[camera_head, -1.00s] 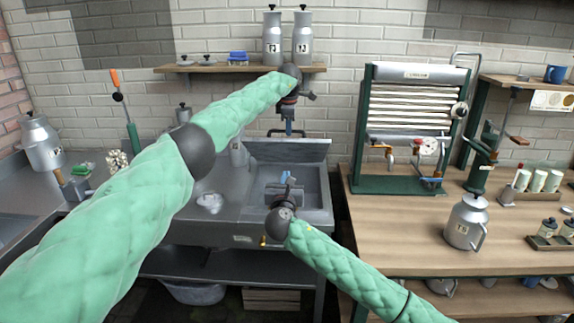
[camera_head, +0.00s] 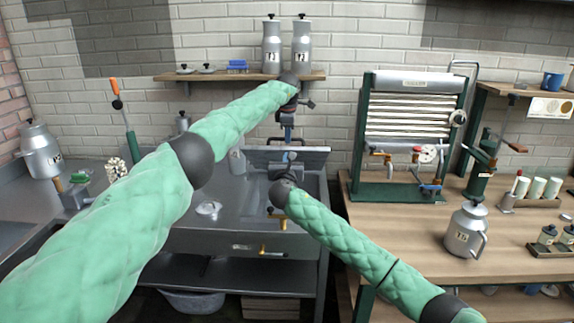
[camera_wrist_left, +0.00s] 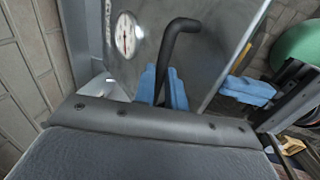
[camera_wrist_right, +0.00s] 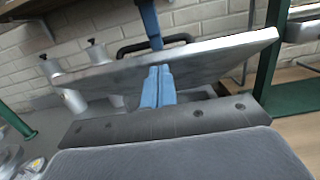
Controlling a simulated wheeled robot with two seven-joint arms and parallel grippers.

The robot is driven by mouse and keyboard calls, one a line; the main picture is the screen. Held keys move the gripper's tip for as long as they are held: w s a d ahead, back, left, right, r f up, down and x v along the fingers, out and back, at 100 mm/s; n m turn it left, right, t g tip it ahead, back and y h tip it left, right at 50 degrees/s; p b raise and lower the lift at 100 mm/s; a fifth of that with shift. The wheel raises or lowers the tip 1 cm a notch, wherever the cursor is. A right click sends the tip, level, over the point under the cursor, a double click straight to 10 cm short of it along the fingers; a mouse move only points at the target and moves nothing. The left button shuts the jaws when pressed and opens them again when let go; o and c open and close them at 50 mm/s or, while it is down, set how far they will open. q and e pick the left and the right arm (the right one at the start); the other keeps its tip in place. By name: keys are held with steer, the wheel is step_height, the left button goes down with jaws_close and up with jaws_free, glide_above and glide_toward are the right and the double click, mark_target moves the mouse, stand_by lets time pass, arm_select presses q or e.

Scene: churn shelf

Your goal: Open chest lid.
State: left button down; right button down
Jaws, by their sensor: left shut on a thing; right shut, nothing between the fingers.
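The grey metal chest (camera_head: 215,243) stands at the counter's right end. Its lid (camera_head: 315,156) is raised and tilted, with the opening showing below it. My left gripper (camera_head: 288,138) reaches down from above to the lid. In the left wrist view its blue fingers (camera_wrist_left: 160,88) are shut on the lid's dark bent handle (camera_wrist_left: 180,27), which also shows in the right wrist view (camera_wrist_right: 135,45). My right gripper (camera_head: 290,157) is at the lid's near side; its blue fingers (camera_wrist_right: 157,88) are shut and empty at the lid's edge. Whether they touch it is unclear.
A shelf with two metal cans (camera_head: 272,48) hangs above the chest. A green-framed plate cooler (camera_head: 412,130) and a metal jug (camera_head: 466,230) stand on the wooden bench (camera_head: 405,235) to the right. A milk churn (camera_head: 40,150) stands at left.

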arm_select(q)
steer(key=shift+a+f, duration=0.1)
steer(key=shift+f, duration=0.25)
